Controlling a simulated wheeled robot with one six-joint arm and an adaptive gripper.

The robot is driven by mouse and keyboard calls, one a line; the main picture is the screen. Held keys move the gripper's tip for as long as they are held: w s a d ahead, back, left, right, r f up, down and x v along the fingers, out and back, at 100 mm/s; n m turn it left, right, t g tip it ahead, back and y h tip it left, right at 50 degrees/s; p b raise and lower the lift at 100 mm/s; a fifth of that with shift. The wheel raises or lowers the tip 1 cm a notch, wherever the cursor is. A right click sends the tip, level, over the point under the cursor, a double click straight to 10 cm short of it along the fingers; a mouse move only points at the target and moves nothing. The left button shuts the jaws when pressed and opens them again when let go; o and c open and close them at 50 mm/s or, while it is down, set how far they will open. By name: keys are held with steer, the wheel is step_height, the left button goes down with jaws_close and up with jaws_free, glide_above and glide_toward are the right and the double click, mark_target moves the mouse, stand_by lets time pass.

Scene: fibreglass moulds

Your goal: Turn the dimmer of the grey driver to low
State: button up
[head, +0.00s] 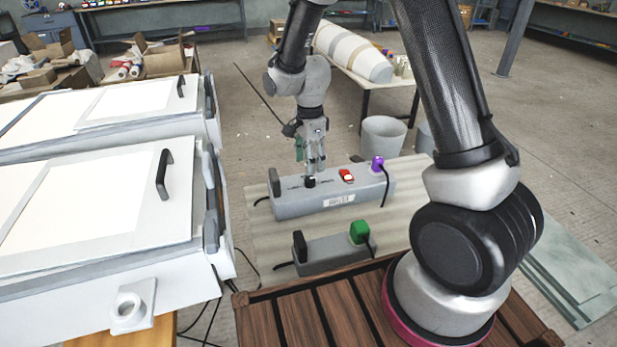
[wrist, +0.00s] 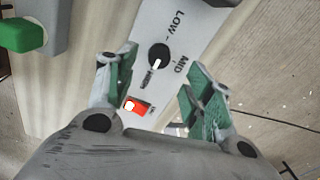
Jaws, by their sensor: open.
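The grey driver (head: 330,200) is a long box with a label on its front, on a pale mat. Its black dimmer knob (head: 309,182) is on top, near the left; in the wrist view the knob (wrist: 159,52) has a white pointer towards the small lettering at its lower side, away from LOW (wrist: 183,22). MID (wrist: 186,63) is to its right. A red switch (head: 347,176) is beside it, also in the wrist view (wrist: 134,106). My gripper (head: 314,168) points down over the knob, green-padded fingers apart (wrist: 155,80). Contact cannot be told.
White moulds (head: 90,210) with black handles are on the left. A grey bin (head: 383,137) stands behind.

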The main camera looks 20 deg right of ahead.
mark_target(310, 178)
step_height(310, 178, down, 6)
steer(key=shift+d+f, duration=0.1)
steer(key=shift+f, duration=0.1)
steer(key=c, duration=1)
